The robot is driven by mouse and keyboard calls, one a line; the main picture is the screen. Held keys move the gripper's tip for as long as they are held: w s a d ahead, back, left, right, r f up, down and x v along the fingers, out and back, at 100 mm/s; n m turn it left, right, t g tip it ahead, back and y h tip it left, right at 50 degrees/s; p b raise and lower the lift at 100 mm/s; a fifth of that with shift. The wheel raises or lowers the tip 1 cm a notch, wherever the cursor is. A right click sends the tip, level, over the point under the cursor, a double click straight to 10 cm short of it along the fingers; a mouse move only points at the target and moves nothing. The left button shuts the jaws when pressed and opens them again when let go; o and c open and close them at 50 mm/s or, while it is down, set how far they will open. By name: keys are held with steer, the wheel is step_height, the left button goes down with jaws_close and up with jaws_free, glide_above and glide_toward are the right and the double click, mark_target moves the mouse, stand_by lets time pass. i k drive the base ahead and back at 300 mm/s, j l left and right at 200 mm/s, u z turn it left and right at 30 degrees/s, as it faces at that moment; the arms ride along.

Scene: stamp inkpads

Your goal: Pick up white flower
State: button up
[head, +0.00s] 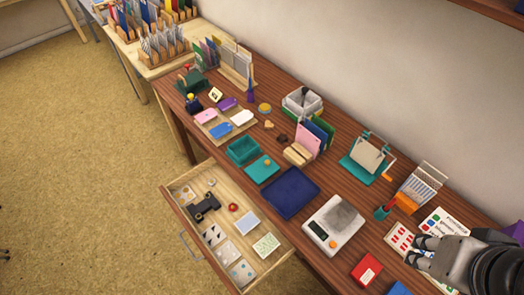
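I cannot make out a clear white flower in the head view; the small pieces are too tiny to tell their shape. A small pale piece (211,182) lies near the back of the open drawer (180,222). A white tag-like piece (242,118) lies on a shallow beige tray (211,131) on the table. My gripper (413,251) is at the lower right, over the papers and far from both pale pieces. I see nothing held in it, but its finger opening is unclear.
The wooden table (274,216) holds a teal box (243,150), a dark blue tray (290,193), a scale (334,224), a red box (366,269) and several card holders. The drawer juts out in front, holding a dark object (204,206) and cards. The wall stands behind.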

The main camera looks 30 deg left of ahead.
mark_target(211, 182)
steer(key=u, duration=2)
